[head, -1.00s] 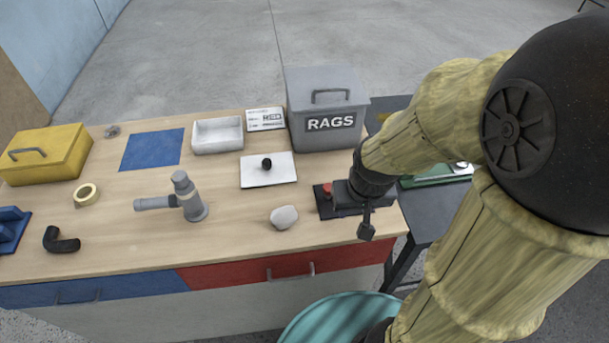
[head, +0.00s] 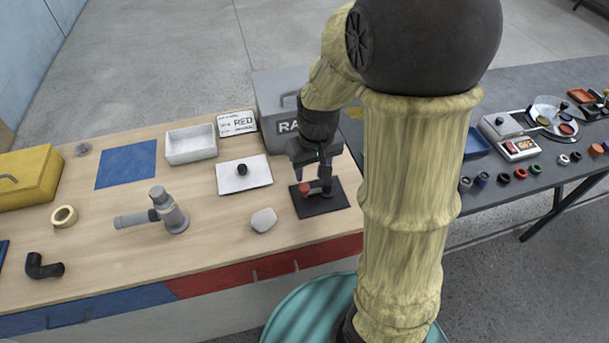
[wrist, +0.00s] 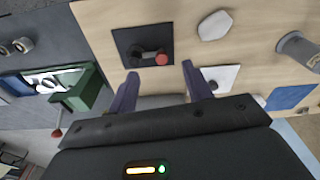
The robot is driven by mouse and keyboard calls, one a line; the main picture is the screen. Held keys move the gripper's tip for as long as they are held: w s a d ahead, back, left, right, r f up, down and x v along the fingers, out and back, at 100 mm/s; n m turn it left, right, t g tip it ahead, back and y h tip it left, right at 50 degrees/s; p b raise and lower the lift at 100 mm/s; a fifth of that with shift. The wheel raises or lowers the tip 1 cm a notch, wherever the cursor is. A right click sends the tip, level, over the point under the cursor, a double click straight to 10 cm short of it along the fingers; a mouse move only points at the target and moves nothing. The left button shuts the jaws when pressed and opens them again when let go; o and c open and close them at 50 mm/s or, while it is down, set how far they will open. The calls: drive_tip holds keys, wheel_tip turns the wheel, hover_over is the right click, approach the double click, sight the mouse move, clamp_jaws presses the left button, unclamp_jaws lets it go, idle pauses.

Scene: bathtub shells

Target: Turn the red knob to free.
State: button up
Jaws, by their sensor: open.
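The red knob (head: 304,187) sits on a small dark fitting on a black square plate (head: 338,201) at the bench's right front. In the wrist view the red knob (wrist: 162,59) is at the right end of the dark fitting, on the black plate (wrist: 125,38). My gripper (head: 316,172) is above the plate, just behind the knob in the head view. In the wrist view my gripper (wrist: 160,80) has its two fingers spread apart, with nothing between them. The knob lies ahead of the fingertips, and I cannot tell whether they touch it.
A white card (head: 245,179) with a black knob is left of the plate. A pale stone-like block (head: 264,220) is nearer the front. A grey rags bin (head: 270,95) stands behind. A sign (head: 237,123) reads RED. A grey pipe fitting (head: 170,211) stands left.

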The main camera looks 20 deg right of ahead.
wheel_tip(320, 180, up, 3)
drive_tip(key=n+g+p, duration=0.1)
drive_tip(key=n+p, duration=0.1)
drive_tip(key=p, duration=0.1)
hover_over(304, 186)
drive_tip(key=shift+s+f, duration=0.1)
drive_tip(key=shift+f, duration=0.2)
wheel_tip(304, 186, down, 17)
drive_tip(key=p, duration=0.3)
drive_tip(key=shift+f, duration=0.2)
drive_tip(key=c, duration=1)
